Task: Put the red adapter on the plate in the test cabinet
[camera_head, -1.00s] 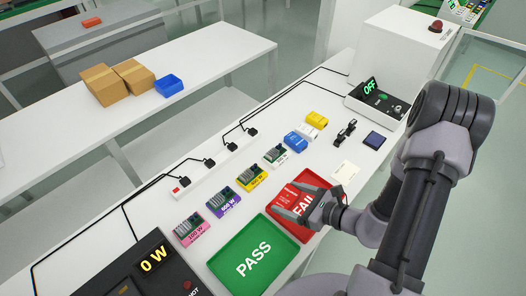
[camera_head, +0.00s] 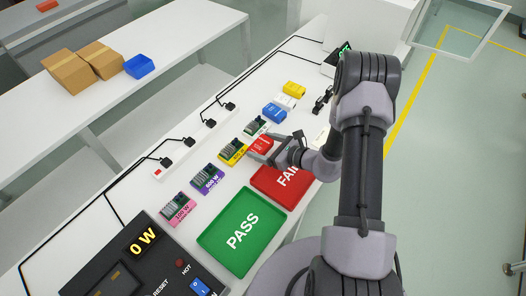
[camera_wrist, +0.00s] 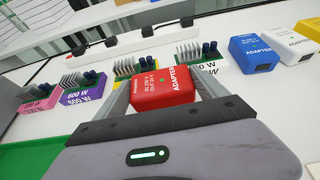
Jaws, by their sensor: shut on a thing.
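The red adapter (camera_head: 261,145) is held between the fingers of my gripper (camera_head: 266,150), above the far edge of the red FAIL tray (camera_head: 283,186). In the wrist view the red adapter (camera_wrist: 163,86) sits between both fingers, its label facing up. The gripper is shut on it. A white box (camera_head: 375,20), which may be the test cabinet, stands at the far end of the bench, partly behind my arm and cut by the frame. No plate inside it can be seen.
Boards with heat sinks, such as the yellow one (camera_head: 233,152), line the bench beside the gripper. Blue (camera_head: 274,112), white (camera_head: 285,101) and yellow (camera_head: 294,88) adapters stand beyond. A green PASS tray (camera_head: 243,232) is nearer. A framed clear panel (camera_head: 458,25) stands at upper right.

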